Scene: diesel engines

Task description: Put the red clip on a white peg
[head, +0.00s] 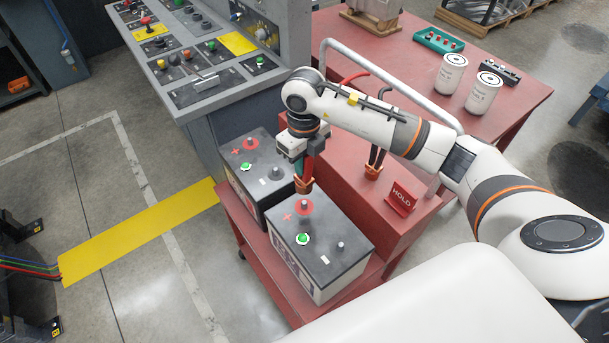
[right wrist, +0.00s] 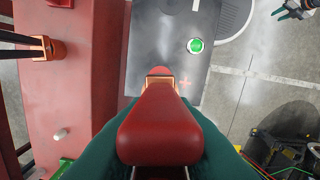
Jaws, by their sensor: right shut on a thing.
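My right gripper (head: 303,157) is shut on the red clip, with its teal fingers on both sides of the red handle (right wrist: 160,130). The clip's copper jaws (head: 304,185) point down at the red-ringed post (head: 304,206) of the front battery (head: 322,264); I cannot tell whether they touch it. A white peg (right wrist: 61,134) stands bare on the red cart in the right wrist view. What seems to be my left gripper (right wrist: 296,9) shows small at the wrist view's upper right corner.
A second battery (head: 258,168) stands behind the front one on the red cart (head: 273,286). A control console (head: 205,88) stands at the back left. A grey rail (head: 390,78) arches behind my right arm. White canisters (head: 484,94) stand on the red table.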

